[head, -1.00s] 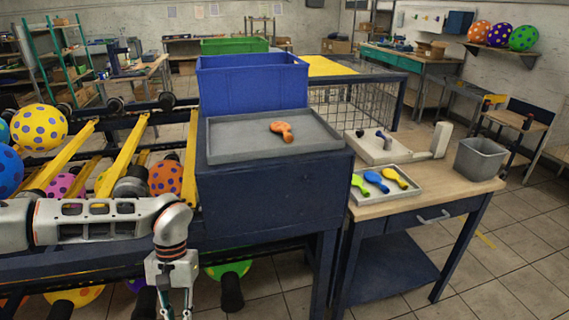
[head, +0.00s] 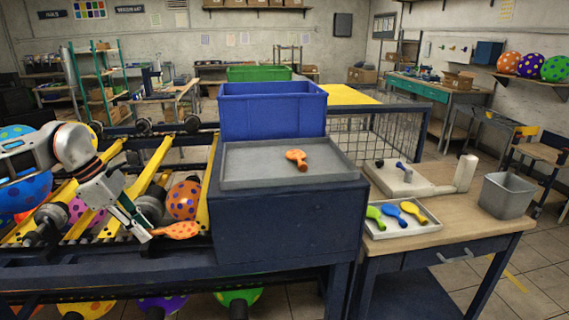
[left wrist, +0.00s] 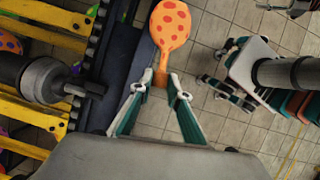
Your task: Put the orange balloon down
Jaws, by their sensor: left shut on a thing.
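My left gripper (head: 146,236) is shut on the neck of a flat orange balloon (head: 177,230) with dark spots. It holds the balloon near the front edge of the yellow-railed rack, left of the dark blue cabinet. In the left wrist view, the fingertips (left wrist: 160,80) pinch the narrow neck and the spotted orange balloon (left wrist: 170,24) points away, with floor and a dark edge behind it. Another orange balloon (head: 296,158), uninflated, lies on the grey tray (head: 245,178) on the cabinet.
A blue bin (head: 272,112) stands behind the grey tray. At right, a wooden table (head: 455,219) carries a small tray (head: 419,229) with green, blue and yellow balloons, and a grey bin (head: 506,197). Inflated balloons lie among the rack's yellow rails (head: 155,170). The grey tray's left half is bare.

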